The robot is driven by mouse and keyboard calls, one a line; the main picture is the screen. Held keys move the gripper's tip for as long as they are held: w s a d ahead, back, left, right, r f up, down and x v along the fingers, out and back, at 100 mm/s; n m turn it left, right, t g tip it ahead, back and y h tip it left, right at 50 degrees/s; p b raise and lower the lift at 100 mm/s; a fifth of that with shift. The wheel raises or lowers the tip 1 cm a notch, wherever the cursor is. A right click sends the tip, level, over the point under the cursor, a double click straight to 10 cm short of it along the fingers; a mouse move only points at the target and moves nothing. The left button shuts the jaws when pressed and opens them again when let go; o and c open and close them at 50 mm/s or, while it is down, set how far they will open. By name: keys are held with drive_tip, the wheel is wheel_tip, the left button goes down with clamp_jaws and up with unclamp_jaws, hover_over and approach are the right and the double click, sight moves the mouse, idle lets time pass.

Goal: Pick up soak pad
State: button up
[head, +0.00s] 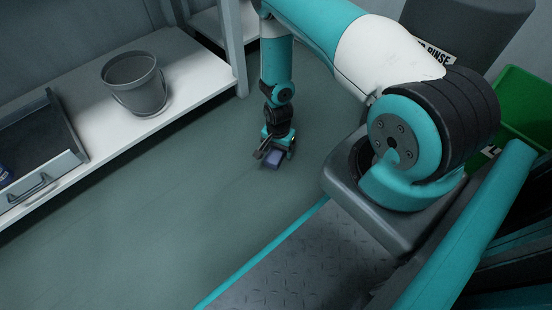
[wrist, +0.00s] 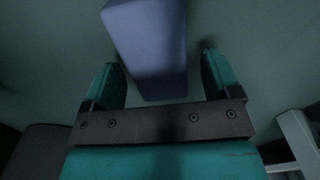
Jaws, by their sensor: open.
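The soak pad is a blue-violet block (wrist: 150,50) that shows large in the wrist view, at the upper middle. My gripper (wrist: 160,75) is open, with one teal finger on each side of the block's near end. A gap shows between the block and the right finger; the left finger is closer to it. In the head view the pad (head: 273,158) is small and low beside the floor, at the tip of my gripper (head: 275,150). Whether the fingers touch it cannot be told.
A white shelf (head: 200,75) at the left holds a grey bucket (head: 135,85) and a dark tray (head: 35,145). A green bin (head: 525,105) and a grey drum labelled with "RINSE" (head: 470,25) stand at the right. The floor (head: 170,220) around the gripper is clear.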

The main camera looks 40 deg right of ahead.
drive_tip(key=shift+f, duration=0.7)
drive_tip(key=shift+r, duration=0.15)
drive_tip(key=c, duration=1.1)
drive_tip(key=shift+r, duration=0.1)
